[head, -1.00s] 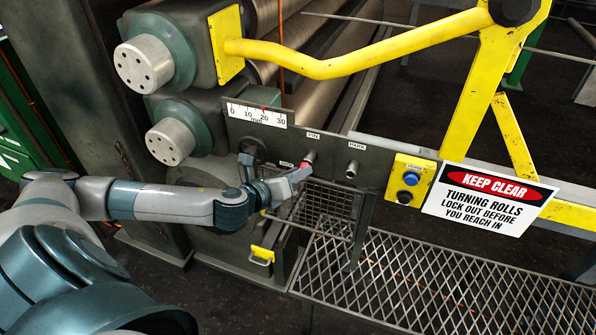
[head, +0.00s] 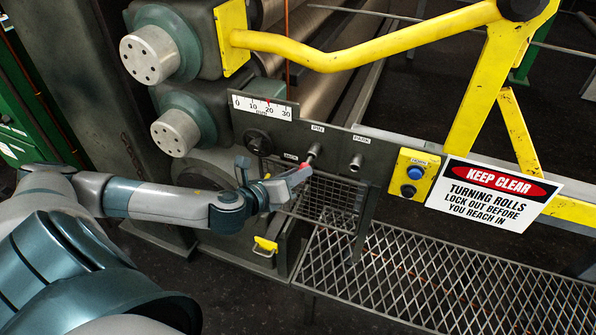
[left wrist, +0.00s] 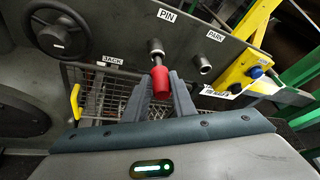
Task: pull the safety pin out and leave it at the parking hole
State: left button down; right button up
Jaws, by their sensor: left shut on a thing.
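The safety pin (left wrist: 162,79) has a red handle and a thin steel shaft. My left gripper (left wrist: 160,84) is shut on the red handle, a finger on each side. In the head view the gripper (head: 299,174) hides most of the pin; only a little red (head: 305,166) shows. The handle stands off from the steel collar under the PIN label (left wrist: 155,46), with a short length of shaft between. Whether the tip is still inside the collar cannot be told. The parking hole (head: 356,161) is a steel collar under the PARK label, right of the PIN collar; it also shows in the left wrist view (left wrist: 205,63).
A handwheel (head: 257,142) is on the plate to the left, above the JACK label. A wire-mesh guard (head: 333,198) sits below the collars. A yellow button box (head: 412,177) and a KEEP CLEAR sign (head: 492,194) are to the right. A yellow rail (head: 345,59) runs above.

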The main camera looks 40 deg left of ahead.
pick_arm(q)
jog(key=shift+s+d, duration=0.2)
jog(key=shift+s, duration=0.7)
dwell(0.4)
jog(key=w+d+r+b, duration=0.1)
jog(key=w+d+b, duration=0.1)
jog(key=d+b, duration=0.6)
jog(key=shift+w+d+r, duration=0.15)
jog(key=shift+d+r, duration=0.25)
jog(key=shift+d, duration=3.15)
